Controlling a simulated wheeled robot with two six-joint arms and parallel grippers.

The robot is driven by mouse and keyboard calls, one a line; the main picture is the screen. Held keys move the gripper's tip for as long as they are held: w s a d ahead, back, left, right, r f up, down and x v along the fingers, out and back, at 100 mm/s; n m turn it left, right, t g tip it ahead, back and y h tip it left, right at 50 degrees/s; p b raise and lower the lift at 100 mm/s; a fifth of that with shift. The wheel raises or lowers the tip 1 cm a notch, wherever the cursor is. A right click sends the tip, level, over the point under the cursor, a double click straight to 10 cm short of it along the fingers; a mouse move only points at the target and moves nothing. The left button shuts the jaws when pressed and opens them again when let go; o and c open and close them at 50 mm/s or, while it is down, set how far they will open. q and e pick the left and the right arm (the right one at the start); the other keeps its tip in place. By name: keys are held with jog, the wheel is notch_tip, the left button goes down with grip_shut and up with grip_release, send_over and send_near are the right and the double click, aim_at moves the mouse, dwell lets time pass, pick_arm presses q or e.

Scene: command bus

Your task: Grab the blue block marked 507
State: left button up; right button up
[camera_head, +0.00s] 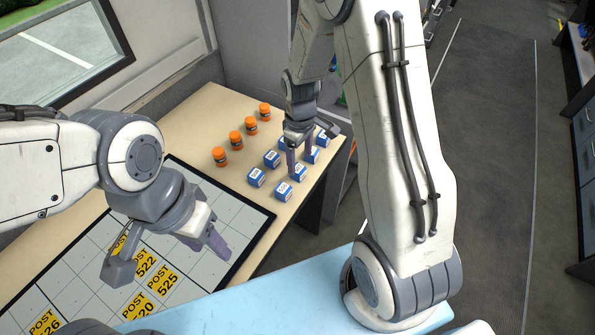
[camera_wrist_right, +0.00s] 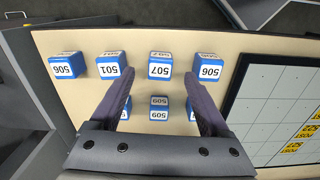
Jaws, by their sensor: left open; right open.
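The blue block marked 507 (camera_wrist_right: 159,69) sits on the table in the right wrist view, in the row near the table edge, second from the board side. It appears to be the block (camera_head: 300,177) by my right fingers in the head view. My right gripper (camera_head: 299,160) is open and empty, pointing down over the blocks. In its wrist view, block 507 lies ahead, between the lines of the two fingers (camera_wrist_right: 163,85), and I see no contact. My left gripper (camera_head: 172,262) is open and empty above the gridded board.
A second row, with a block marked 509 (camera_wrist_right: 159,109), lies nearer the gripper. Orange-capped bottles (camera_head: 236,139) stand behind. The gridded board (camera_head: 235,207) lies left.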

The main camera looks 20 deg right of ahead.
aim_at(298, 168)
jog(key=shift+w+a+f+p, duration=0.15)
jog(key=shift+f+p, duration=0.1)
jog(key=shift+f, duration=1.1)
jog(key=shift+w+f+p, duration=0.1)
jog(key=shift+f+p, duration=0.15)
jog(key=shift+f, duration=1.1)
grip_shut()
jog(key=shift+r, duration=0.1)
